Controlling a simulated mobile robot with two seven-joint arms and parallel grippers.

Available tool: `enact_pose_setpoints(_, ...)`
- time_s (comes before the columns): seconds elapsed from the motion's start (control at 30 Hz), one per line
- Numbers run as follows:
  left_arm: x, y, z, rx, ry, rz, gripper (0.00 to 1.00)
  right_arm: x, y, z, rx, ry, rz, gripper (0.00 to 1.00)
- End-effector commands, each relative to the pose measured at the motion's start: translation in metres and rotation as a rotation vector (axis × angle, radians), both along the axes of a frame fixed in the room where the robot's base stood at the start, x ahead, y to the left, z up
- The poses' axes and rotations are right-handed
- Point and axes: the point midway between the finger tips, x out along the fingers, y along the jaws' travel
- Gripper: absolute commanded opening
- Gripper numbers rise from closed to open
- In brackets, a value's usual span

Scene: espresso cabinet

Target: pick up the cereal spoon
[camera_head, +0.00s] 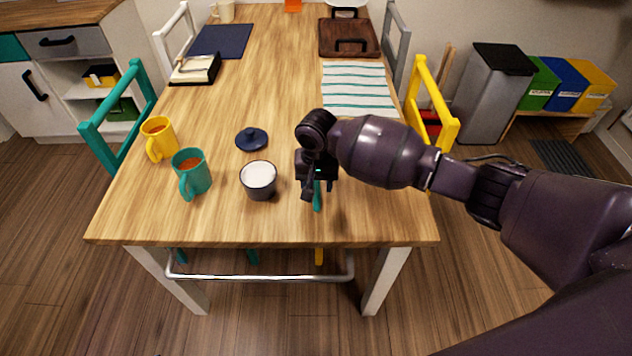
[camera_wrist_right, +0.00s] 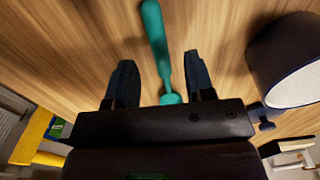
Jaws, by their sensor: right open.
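The cereal spoon (camera_head: 317,197) is teal and lies on the wooden table, partly hidden under my right gripper in the head view. In the right wrist view the spoon (camera_wrist_right: 157,45) runs up from between the fingers. My right gripper (camera_head: 312,188) points down at the table over the spoon. In the right wrist view its two fingers (camera_wrist_right: 160,75) are apart, one on each side of the spoon, and it is open. I cannot tell how far the fingertips are above the table. My left gripper is not in view.
A dark bowl with white contents (camera_head: 259,191) stands just left of the gripper, with a blue lid (camera_head: 252,139) behind it. A teal mug (camera_head: 196,183) and a yellow mug (camera_head: 159,138) stand farther left. A striped cloth (camera_head: 357,100) lies behind. The front right corner is clear.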

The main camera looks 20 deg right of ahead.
Motion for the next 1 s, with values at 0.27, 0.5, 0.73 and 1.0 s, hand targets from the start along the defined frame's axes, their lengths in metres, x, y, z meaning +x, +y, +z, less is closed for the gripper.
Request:
enact_pose_setpoints(0.27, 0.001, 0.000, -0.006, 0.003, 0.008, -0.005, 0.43, -0.001, 0.000, -0.027, 0.000, 0.002, 0.000, 0.49)
enact_pose_setpoints(0.5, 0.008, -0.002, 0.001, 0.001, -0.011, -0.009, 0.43, -0.001, 0.000, -0.025, -0.001, 0.000, 0.000, 0.35)
enact_pose_setpoints(0.73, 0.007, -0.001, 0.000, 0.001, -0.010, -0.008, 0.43, -0.001, 0.000, -0.026, -0.001, 0.001, 0.000, 0.00)
enact_pose_setpoints(1.0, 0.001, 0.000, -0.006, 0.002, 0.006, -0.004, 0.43, -0.001, 0.000, -0.025, 0.000, 0.000, 0.000, 0.00)
